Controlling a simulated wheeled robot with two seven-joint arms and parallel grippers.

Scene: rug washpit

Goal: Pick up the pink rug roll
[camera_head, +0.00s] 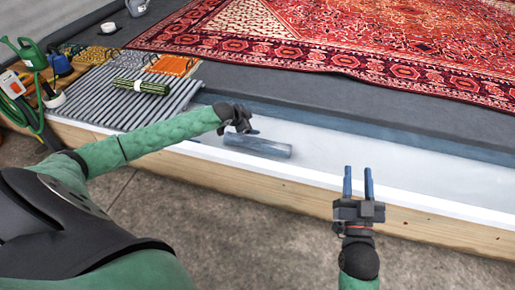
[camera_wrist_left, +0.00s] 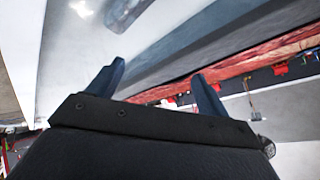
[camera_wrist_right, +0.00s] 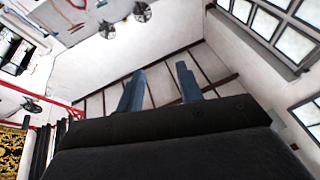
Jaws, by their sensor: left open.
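I see no pink rug roll in any view. A blue-grey roll (camera_head: 258,147) lies on the white floor of the pit, just right of and below my left gripper (camera_head: 242,127). A dark roll (camera_wrist_left: 124,12) shows at the top of the left wrist view. My left gripper is open, with its fingers apart and nothing between them in the left wrist view (camera_wrist_left: 159,72). My right gripper (camera_head: 358,169) is open and empty above the pit's front edge; its fingers also stand apart in the right wrist view (camera_wrist_right: 160,72).
A large red patterned rug (camera_head: 350,45) lies across the back. A dark green striped roll (camera_head: 141,87) lies on a grey slatted rack (camera_head: 110,97) at left. A green watering can (camera_head: 29,53) and hose stand far left. A wooden edge (camera_head: 250,181) borders the pit.

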